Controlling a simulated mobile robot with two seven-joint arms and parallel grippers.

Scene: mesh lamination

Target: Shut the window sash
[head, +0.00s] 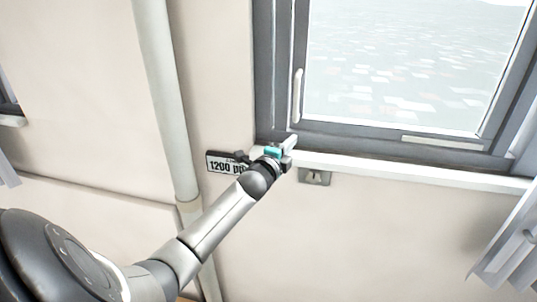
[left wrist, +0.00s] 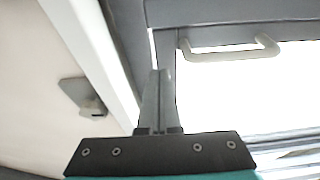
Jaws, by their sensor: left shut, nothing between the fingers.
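The window sash (head: 390,136) has a dark grey frame around a bright pane, in the upper right of the head view. Its pale handle (head: 297,95) is on the left side; the handle (left wrist: 232,52) also shows at the upper right of the left wrist view. My left gripper (head: 291,142) is shut and empty at the sash's lower left corner, just above the sill. Its fingers (left wrist: 156,100) point at the grey frame in the left wrist view, below and left of the handle. I cannot tell whether they touch the frame. My right gripper is out of view.
A white sill (head: 420,172) runs under the window, with a small metal fitting (head: 315,177) below it. A vertical pipe (head: 165,90) stands left; a curtain (head: 512,245) hangs lower right.

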